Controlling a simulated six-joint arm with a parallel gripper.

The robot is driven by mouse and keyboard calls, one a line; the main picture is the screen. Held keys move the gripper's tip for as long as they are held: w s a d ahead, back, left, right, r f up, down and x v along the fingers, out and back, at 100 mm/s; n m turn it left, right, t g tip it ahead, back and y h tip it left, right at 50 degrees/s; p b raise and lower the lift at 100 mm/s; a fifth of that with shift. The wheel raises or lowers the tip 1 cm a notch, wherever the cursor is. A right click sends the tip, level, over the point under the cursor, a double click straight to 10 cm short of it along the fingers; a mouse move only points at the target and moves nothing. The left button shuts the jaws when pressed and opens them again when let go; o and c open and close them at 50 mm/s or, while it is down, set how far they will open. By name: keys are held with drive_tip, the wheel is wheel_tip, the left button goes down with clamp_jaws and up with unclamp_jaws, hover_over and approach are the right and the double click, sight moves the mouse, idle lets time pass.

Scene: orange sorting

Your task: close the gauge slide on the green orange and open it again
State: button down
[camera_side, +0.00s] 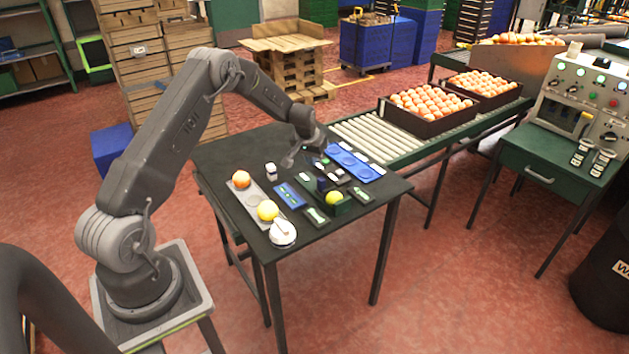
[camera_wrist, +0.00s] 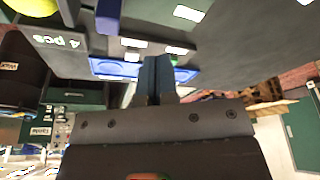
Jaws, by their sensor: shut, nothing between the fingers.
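The green orange (camera_side: 334,198), yellow-green in colour, sits in the gauge on the dark table, beside a dark green block (camera_side: 343,208). A dark blue upright block (camera_side: 322,184), which looks like the gauge slide, stands just behind and left of it. I cannot tell whether the block touches the fruit. My gripper (camera_side: 291,160) is over the back part of the table, behind the gauge and apart from the orange. In the wrist view its fingers (camera_wrist: 155,72) are together with nothing between them. A blue block (camera_wrist: 108,16) shows at the top of that view.
A grey tray (camera_side: 254,198) holds an orange fruit (camera_side: 241,179) and a yellow one (camera_side: 268,211). A white round device (camera_side: 283,233) stands at the front corner. A blue tray (camera_side: 354,166) lies at the back right. Small labelled pieces crowd the table's middle.

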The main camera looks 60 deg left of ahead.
drive_tip(key=shift+r, duration=1.75)
drive_tip(key=shift+r, duration=0.1)
drive_tip(key=s+d+r+m, duration=0.1)
drive_tip(key=s+d+r, duration=0.3)
drive_tip(key=d+r, duration=0.25)
drive_tip(key=s+d+r+m+t, duration=0.1)
drive_tip(key=s+d+r, duration=0.2)
drive_tip(key=d+r, duration=0.4)
drive_tip(key=s+d+r+m, duration=0.1)
drive_tip(key=s+d+r, duration=0.35)
drive_tip(key=r, duration=0.35)
drive_tip(key=s+d+r+m, duration=0.1)
drive_tip(key=s+d, duration=0.5)
drive_tip(key=s, duration=0.4)
drive_tip(key=s+d+m+t+h, duration=0.1)
drive_tip(key=s+d+m, duration=0.1)
drive_tip(key=s+d, duration=0.4)
drive_tip(key=s, duration=0.5)
drive_tip(key=shift+r+t+h, duration=0.3)
drive_tip(key=shift+r, duration=0.05)
drive_tip(key=shift+w, duration=0.1)
